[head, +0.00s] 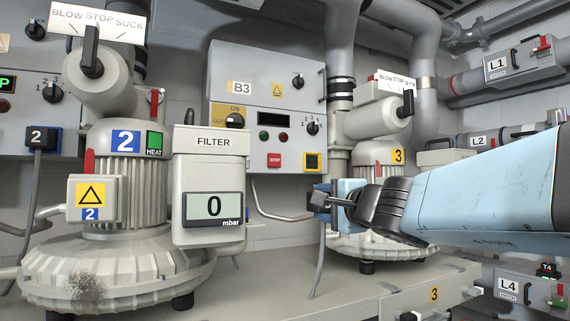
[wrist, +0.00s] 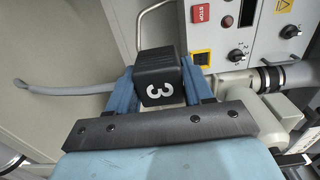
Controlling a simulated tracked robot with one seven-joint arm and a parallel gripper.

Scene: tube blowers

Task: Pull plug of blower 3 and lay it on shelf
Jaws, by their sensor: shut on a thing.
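My gripper (head: 325,200) is in front of blower 3 (head: 378,158), below the B3 control box (head: 265,105). In the wrist view its blue fingers (wrist: 160,82) are shut on a black plug (wrist: 159,75) marked with a white 3. The plug is apart from the box, and its grey cable (wrist: 75,90) runs off to the left. In the head view the cable (head: 319,268) hangs down from the gripper, and the plug is mostly hidden by the fingers. A yellow-framed socket (head: 312,161) on the box has no plug in it; it also shows in the wrist view (wrist: 202,57).
Blower 2 (head: 125,185) and a FILTER unit (head: 210,160) stand at the left. A grey bench top (head: 270,290) under the blowers has bare room in front of the gripper. Pipes and labelled valves, such as L1 (head: 497,68), are at the right. I cannot tell which surface is the shelf.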

